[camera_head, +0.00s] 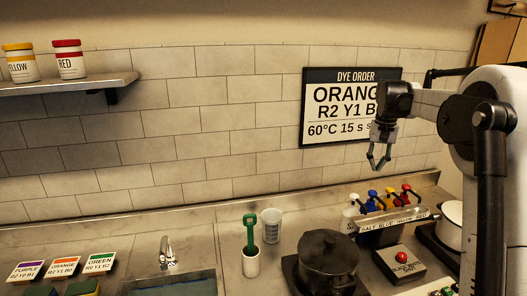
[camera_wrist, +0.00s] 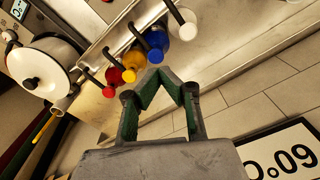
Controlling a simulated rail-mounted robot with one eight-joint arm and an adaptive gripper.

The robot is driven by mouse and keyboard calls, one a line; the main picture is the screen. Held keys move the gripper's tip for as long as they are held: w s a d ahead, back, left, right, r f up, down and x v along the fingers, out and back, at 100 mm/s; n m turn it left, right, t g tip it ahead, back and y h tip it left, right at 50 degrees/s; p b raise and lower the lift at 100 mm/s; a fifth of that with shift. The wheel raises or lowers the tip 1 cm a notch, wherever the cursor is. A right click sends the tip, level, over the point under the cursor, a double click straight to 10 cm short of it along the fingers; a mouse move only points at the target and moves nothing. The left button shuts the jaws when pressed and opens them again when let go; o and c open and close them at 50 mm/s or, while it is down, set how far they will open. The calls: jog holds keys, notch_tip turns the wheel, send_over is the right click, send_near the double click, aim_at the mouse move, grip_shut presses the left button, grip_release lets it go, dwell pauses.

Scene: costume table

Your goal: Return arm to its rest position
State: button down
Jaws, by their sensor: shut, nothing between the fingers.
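My gripper (camera_head: 378,162) hangs at the end of my arm at the right of the head view, in front of the dye order sign (camera_head: 350,105). It points down and its fingers are shut with nothing between them. In the wrist view the fingertips (camera_wrist: 165,75) meet in a point. Below the gripper is a rack (camera_head: 398,226) of bottles with blue, yellow and red tops, clear of the fingers. My arm covers the right part of the sign's text.
A black lidded pot (camera_head: 328,258) stands on the counter, left of a box with a red button (camera_head: 400,258). A white cup with a green-handled tool (camera_head: 250,255) and a clear beaker (camera_head: 271,225) stand further left. A white pot (camera_wrist: 40,70) is near the rack. A shelf (camera_head: 65,86) holds two jars.

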jog(key=s+a+r+n+t+b, duration=0.1)
jog(key=s+a+t+b, duration=0.1)
jog(key=s+a, duration=0.65)
jog(key=s+a+r+n+t+b, duration=0.15)
jog(key=s+a, duration=0.35)
jog(key=s, duration=0.6)
jog(key=s+a+f+t+b, duration=0.1)
jog(key=s+a+f+b, duration=0.1)
jog(key=s+f, duration=0.5)
jog(key=s+a+f+n+t+b, duration=0.1)
jog(key=s+a+f, duration=0.4)
jog(key=s, duration=0.8)
notch_tip(320, 180, down, 3)
jog(key=shift+s+a+r+t+b, duration=0.1)
jog(key=shift+s+a+t+b, duration=0.1)
jog(key=shift+t+b, duration=0.5)
